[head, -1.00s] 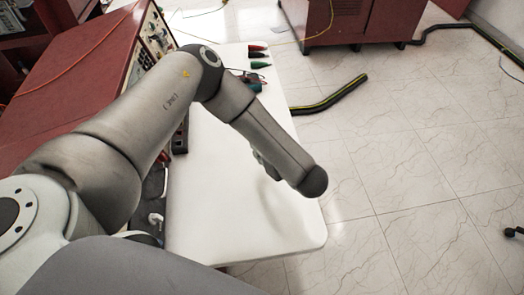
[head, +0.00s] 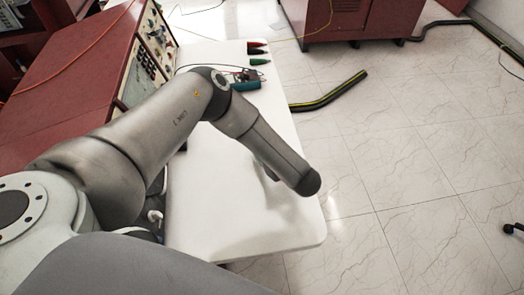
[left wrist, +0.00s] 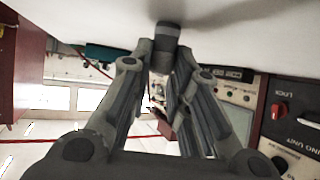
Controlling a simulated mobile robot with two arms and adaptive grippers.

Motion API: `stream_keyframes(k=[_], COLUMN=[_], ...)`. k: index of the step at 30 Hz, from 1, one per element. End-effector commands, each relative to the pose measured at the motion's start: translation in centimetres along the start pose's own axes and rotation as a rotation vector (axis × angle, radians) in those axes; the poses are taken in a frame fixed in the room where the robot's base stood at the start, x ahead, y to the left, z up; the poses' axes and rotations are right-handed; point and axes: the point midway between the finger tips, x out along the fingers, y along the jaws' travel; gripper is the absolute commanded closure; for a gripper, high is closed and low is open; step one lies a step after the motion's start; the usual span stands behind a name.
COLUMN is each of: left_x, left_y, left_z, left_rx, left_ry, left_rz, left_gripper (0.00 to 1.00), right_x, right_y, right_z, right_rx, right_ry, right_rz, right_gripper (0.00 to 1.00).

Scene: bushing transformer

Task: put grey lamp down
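In the left wrist view, a short dark grey cylinder, which looks like the grey lamp (left wrist: 166,37), sits between the fingertips of my left gripper (left wrist: 162,58). The fingers close in on it from both sides. Its far end is at or very near the white table top (left wrist: 90,18); I cannot tell whether it touches. In the head view, my left forearm hangs over the white table (head: 215,200) and hides the lamp and most of the gripper. My right gripper is in neither view.
A red instrument cabinet (head: 85,85) stands left of the table. A teal device (head: 246,84) with cables and a few coloured cone-shaped pieces (head: 259,62) lie at the table's far end. The front part of the table is clear. A black-yellow hose (head: 335,92) lies on the floor.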

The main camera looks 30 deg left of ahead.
Motion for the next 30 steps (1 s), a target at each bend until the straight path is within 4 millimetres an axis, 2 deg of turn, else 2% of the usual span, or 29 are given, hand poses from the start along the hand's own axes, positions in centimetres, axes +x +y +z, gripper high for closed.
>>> stream_keyframes(k=[1,5,17,20,30], left_x=[0.0,0.0,-0.3,-1.6,-8.8], left_y=[0.0,0.0,0.0,0.1,0.1], left_z=[0.0,0.0,-0.5,-0.1,0.0], left_rx=[0.000,0.000,0.000,0.001,0.001], left_ry=[0.000,0.000,0.000,-0.003,-0.003], left_rz=[0.000,0.000,0.000,0.002,0.004], left_gripper=[0.77,0.61,0.61,0.61,0.61], right_x=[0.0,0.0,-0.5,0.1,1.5], right_y=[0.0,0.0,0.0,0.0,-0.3], right_z=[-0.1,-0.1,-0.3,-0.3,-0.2], right_rx=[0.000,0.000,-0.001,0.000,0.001], right_ry=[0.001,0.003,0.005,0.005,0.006], right_rz=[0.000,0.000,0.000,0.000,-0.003], right_gripper=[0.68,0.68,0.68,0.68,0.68])
